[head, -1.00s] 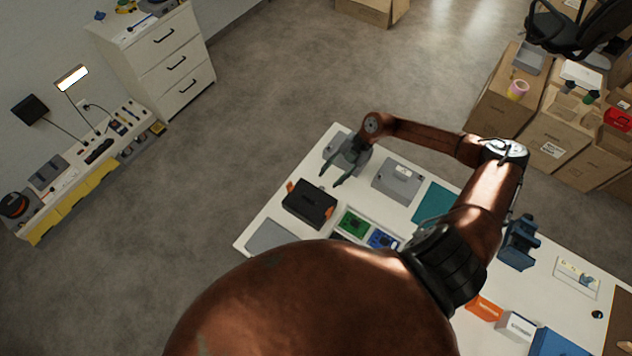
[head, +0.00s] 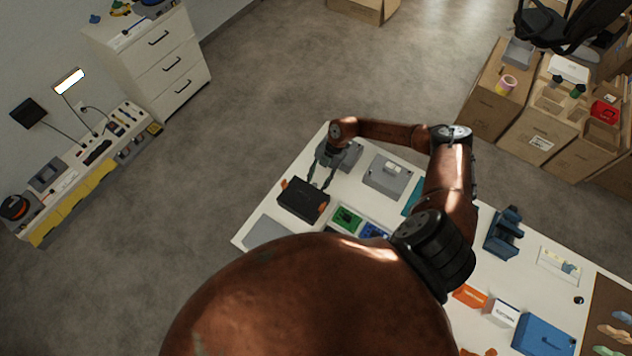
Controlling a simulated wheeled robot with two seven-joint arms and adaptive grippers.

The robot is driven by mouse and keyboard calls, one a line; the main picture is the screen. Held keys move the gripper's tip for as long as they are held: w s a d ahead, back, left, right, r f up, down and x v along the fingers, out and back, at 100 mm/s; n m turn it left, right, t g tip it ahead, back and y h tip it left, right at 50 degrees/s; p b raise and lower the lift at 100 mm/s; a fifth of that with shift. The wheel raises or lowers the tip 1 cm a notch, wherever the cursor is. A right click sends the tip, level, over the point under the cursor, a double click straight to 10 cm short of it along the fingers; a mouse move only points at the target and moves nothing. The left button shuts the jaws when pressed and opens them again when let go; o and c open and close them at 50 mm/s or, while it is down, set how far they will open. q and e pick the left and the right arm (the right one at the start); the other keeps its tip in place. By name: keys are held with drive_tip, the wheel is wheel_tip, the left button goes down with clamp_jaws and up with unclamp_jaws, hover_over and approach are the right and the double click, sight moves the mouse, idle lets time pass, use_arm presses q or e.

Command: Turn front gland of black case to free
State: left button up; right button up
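The black case (head: 302,198) lies on the white table, left of its middle. An orange gland (head: 284,184) sticks out at its left end, and another orange part (head: 323,208) shows at its right end. My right gripper (head: 320,185) points down by the far right edge of the case. Its two fingers are apart with nothing seen between them. Whether a fingertip touches the case cannot be told. Neither gland is between the fingers. My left gripper is not in view.
A grey box (head: 387,174) stands right of the case. Green (head: 346,218) and blue boards lie in a tray just in front, partly hidden by my body. A grey mat (head: 267,232) lies at the near left. A blue vise-like device (head: 504,232) stands further right.

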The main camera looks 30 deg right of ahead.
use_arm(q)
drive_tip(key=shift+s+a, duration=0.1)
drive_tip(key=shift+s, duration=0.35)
use_arm(e)
drive_tip(key=shift+c, duration=0.7)
